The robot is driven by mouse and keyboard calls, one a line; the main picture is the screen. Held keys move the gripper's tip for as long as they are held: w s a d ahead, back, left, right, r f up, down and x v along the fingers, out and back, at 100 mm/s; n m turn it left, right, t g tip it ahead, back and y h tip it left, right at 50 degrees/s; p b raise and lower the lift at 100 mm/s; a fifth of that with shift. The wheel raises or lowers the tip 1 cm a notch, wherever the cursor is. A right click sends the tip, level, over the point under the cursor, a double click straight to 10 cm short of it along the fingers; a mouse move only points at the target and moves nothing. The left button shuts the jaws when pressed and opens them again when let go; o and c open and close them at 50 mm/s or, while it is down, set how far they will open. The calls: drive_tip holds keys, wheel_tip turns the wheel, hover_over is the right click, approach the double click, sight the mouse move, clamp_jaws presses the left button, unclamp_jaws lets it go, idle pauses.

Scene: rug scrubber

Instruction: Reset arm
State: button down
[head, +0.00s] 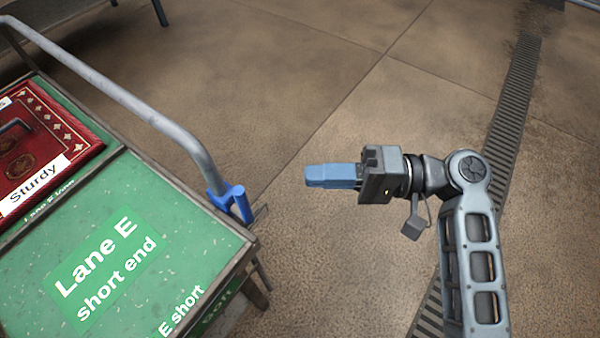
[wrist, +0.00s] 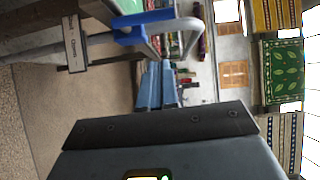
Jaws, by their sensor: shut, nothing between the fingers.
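My gripper (head: 331,176) is at the middle of the head view, with its blue fingers pointing left. The fingers are shut with nothing between them. The gripper is in the air over bare floor, to the right of the green table (head: 150,190) and apart from it. In the wrist view the blue fingers (wrist: 158,88) point up the picture, and the rest of the gripper fills the bottom.
A grey metal rail (head: 130,95) runs along the table and ends at a blue bracket (head: 232,200). A red patterned rug (head: 50,145) lies on the table's far left. A drain grate (head: 512,110) crosses the floor at right. Open floor (head: 290,80) surrounds the arm.

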drive_tip(key=d, duration=0.5)
drive_tip(key=shift+s, duration=0.2)
drive_tip(key=s+f+m+t+h, duration=0.5)
drive_tip(key=f+t, duration=0.1)
drive_tip(key=f, duration=0.5)
drive_tip(key=s+d+f+m+t+h, duration=0.1)
drive_tip(key=s+d+f+h, duration=0.1)
drive_tip(key=s+d+h, duration=0.15)
drive_tip(key=s+d+f+t+h, duration=0.1)
drive_tip(key=s+d+f+h, duration=0.15)
drive_tip(key=s+h, duration=0.2)
drive_tip(key=s+d+r+n+t+h+p, duration=0.1)
drive_tip(key=s+d+r+n+t+h, duration=0.25)
drive_tip(key=s+r, duration=0.5)
drive_tip(key=s+d+r+n+t+h, duration=0.1)
drive_tip(key=s+d+r+n+t, duration=0.1)
drive_tip(key=s+r, duration=0.4)
wheel_tip(320, 180, up, 4)
drive_tip(key=shift+s+f+n+p, duration=0.1)
drive_tip(key=shift+s+n+p, duration=0.25)
drive_tip(key=shift+n, duration=0.1)
